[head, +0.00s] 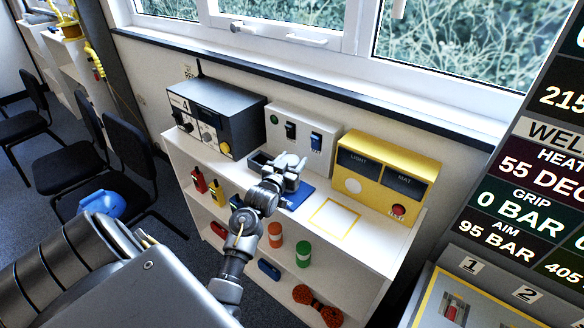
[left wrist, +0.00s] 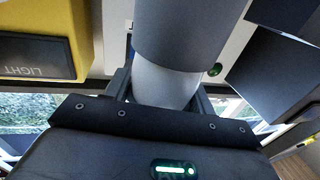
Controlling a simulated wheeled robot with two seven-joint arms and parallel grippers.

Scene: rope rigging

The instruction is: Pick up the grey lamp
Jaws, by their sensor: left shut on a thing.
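The grey lamp (left wrist: 190,35) fills the middle of the left wrist view as a thick cylinder, darker grey above and paler below. My left gripper (left wrist: 163,88) has one finger on each side of it and is shut on it. In the head view my left gripper (head: 288,172) is over the back middle of the white shelf unit's top, above a blue mat (head: 299,194). There the gripper mostly hides the lamp, and I cannot tell its outline or whether it touches the mat. My right gripper is in neither view.
A yellow-outlined square (head: 334,214) is bare. Bottles and a rope coil (head: 318,303) sit on lower shelves.

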